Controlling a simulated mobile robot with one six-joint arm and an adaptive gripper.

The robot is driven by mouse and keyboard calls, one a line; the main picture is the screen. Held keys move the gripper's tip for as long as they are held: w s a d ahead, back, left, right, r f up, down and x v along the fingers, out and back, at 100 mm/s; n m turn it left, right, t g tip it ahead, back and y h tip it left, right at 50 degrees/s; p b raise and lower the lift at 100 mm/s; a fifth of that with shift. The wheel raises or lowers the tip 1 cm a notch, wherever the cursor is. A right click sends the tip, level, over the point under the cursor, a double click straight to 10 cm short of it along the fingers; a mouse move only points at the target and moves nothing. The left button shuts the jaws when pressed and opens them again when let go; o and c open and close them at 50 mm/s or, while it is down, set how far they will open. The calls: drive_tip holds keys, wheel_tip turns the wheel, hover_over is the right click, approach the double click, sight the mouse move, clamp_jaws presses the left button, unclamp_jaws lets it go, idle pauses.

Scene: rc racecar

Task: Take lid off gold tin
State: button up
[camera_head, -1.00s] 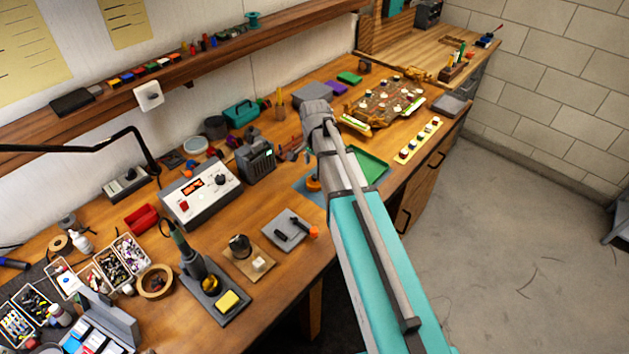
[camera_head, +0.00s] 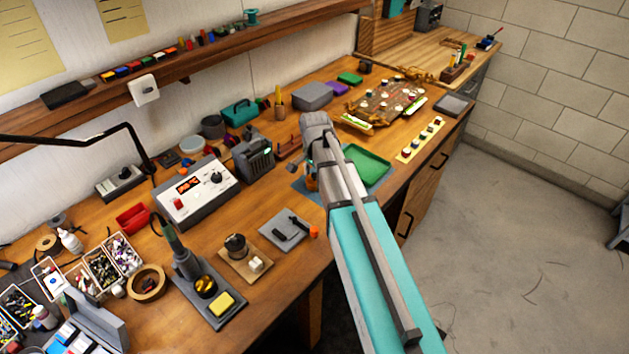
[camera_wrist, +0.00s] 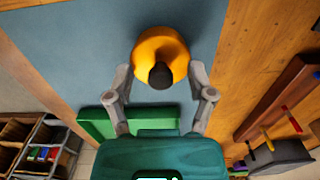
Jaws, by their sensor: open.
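In the wrist view, the gold tin (camera_wrist: 150,42) is a round orange-gold shape on the blue-grey mat (camera_wrist: 70,55). The seam between lid and tin does not show. My gripper (camera_wrist: 160,72) is open, with one finger on either side of the knob and the tin's near part. No contact with the tin can be made out. In the head view, my wrist covers most of the tin; only a bit of orange (camera_head: 310,185) shows beside it.
A green tray (camera_head: 368,165) lies just right of my arm. A grey radio-like box (camera_head: 253,158) and a power supply (camera_head: 200,190) stand to the left. A grey tray (camera_head: 287,231) with small tools is nearer the front.

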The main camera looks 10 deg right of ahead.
idle(0.4)
drive_tip(key=c, duration=0.9)
drive_tip(key=shift+r, duration=0.25)
wheel_tip(320, 180, up, 2)
drive_tip(key=p, duration=0.2)
drive_tip(key=shift+r+p, duration=0.1)
drive_tip(key=shift+p, duration=0.2)
drive_tip(key=s+r+p, duration=0.3)
drive_tip(key=s, duration=0.1)
drive_tip(key=s+r+p, duration=0.4)
drive_tip(key=s, duration=0.1)
drive_tip(key=s+r+p, duration=0.3)
drive_tip(key=s, duration=0.2)
drive_tip(key=shift+d+r, duration=0.2)
drive_tip(key=shift+d, duration=0.1)
